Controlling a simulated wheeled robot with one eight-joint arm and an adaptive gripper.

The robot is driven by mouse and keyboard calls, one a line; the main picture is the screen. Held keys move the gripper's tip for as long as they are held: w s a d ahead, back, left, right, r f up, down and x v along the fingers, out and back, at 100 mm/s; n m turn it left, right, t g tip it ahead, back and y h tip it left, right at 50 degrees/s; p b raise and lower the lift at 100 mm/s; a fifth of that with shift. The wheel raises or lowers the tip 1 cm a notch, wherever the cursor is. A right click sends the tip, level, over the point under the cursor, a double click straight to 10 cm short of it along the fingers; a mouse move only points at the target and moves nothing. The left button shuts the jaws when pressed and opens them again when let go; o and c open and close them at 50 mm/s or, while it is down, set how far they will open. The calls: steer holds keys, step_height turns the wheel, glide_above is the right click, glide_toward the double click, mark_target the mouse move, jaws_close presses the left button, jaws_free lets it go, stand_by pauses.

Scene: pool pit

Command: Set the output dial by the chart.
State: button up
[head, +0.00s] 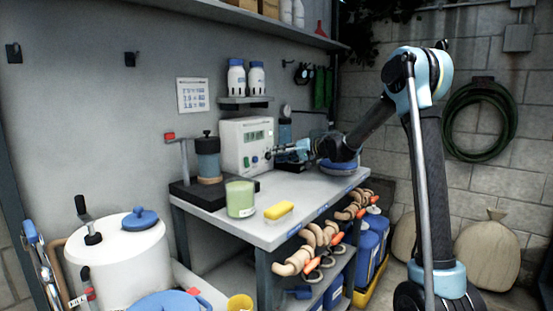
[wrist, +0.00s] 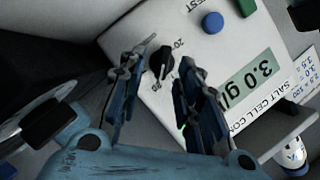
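The white salt cell control box (head: 232,148) stands on the bench against the wall, and its face fills much of the wrist view (wrist: 215,50). Its black dial (wrist: 160,62) has small printed numbers around it; I cannot tell its exact setting. The box's display (wrist: 252,80) reads 3.0 g/l. The chart (head: 193,95) hangs on the wall left of the box; part of it shows in the wrist view (wrist: 307,80), with rows too small to read surely. My gripper (wrist: 165,68) is open, its fingers apart with the dial between their tips in the picture. Contact cannot be told.
A blue button (wrist: 212,22) and a green one (wrist: 247,7) sit near the dial. On the bench (head: 240,225) stand a dark pump-like device (head: 207,160), a green tub (head: 240,199) and a yellow sponge (head: 279,210). A shelf with two bottles (head: 236,78) is above the box.

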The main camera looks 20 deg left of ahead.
steer(key=w+v, duration=0.1)
steer(key=v, duration=0.8)
steer(key=shift+s+d, duration=0.4)
steer(key=shift+r, duration=0.1)
steer(key=s+d+h, duration=0.1)
steer(key=s+d, duration=0.1)
steer(key=s+d+f+h, duration=0.1)
steer(key=s+d, duration=0.2)
steer(key=s+d+m+h, duration=0.1)
steer(key=s+d, duration=0.1)
steer(key=s, duration=0.1)
steer(key=shift+s+d+f, duration=0.15)
steer(key=shift+d+f, duration=0.15)
steer(key=shift+d, duration=0.1)
steer(key=s+d+f+m+h, duration=0.1)
steer(key=s+d+f+h, duration=0.3)
steer(key=s+d+f, duration=0.3)
steer(key=s+d+f+m+h, duration=0.2)
steer(key=s+d+f+h, duration=0.2)
steer(key=s+d, duration=1)
steer(key=s+d+f+m+h, duration=0.2)
steer(key=s+d+f+h, duration=0.2)
steer(key=s+d+f, duration=0.6)
steer(key=s+d, duration=0.1)
steer(key=s, duration=0.1)
steer(key=shift+s+f+t, duration=0.25)
steer(key=shift+s+t, duration=0.15)
